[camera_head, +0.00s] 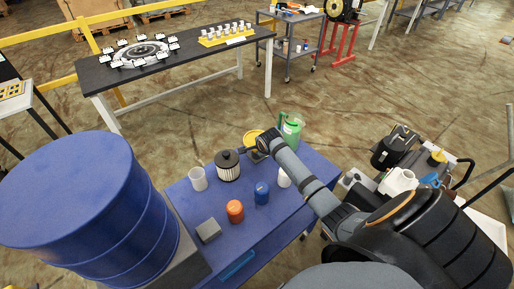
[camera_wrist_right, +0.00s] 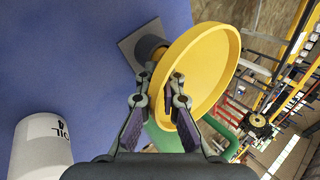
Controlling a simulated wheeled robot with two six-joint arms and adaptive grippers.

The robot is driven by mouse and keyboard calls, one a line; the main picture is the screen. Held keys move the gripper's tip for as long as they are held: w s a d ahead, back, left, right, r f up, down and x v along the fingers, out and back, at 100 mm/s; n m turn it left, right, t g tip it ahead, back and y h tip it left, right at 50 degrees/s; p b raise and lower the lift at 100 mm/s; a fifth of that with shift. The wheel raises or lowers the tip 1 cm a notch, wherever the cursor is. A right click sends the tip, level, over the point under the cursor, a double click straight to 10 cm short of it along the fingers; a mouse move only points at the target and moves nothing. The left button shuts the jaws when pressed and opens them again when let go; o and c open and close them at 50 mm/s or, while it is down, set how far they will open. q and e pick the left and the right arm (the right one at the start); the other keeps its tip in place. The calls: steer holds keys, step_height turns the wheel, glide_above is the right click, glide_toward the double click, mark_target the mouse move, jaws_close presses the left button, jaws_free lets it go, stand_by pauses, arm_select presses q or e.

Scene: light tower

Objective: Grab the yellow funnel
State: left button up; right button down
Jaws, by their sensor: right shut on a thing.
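The yellow funnel (camera_head: 251,136) is at the back edge of the blue table, partly hidden by my right gripper (camera_head: 256,152). In the right wrist view the yellow funnel (camera_wrist_right: 212,60) is wide and tilted in the picture, its mouth facing right, with a dark cylindrical part and a grey square plate behind it. My right gripper (camera_wrist_right: 160,95) is shut on the funnel's near rim, one finger on each side of the wall. My left gripper is not in view.
A blue drum (camera_head: 85,205) is left. A white oil container (camera_wrist_right: 40,148) is near my wrist.

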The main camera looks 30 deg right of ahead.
steer(key=shift+r, duration=0.1)
steer(key=shift+r, duration=0.3)
step_height(320, 180, up, 3)
steer(key=shift+f+b, duration=0.2)
steer(key=shift+b, duration=0.3)
steer(key=s+a+r, duration=0.4)
steer(key=s+r, duration=0.5)
steer(key=s, duration=0.4)
steer(key=shift+s+a+r, duration=0.15)
steer(key=shift+r, duration=0.05)
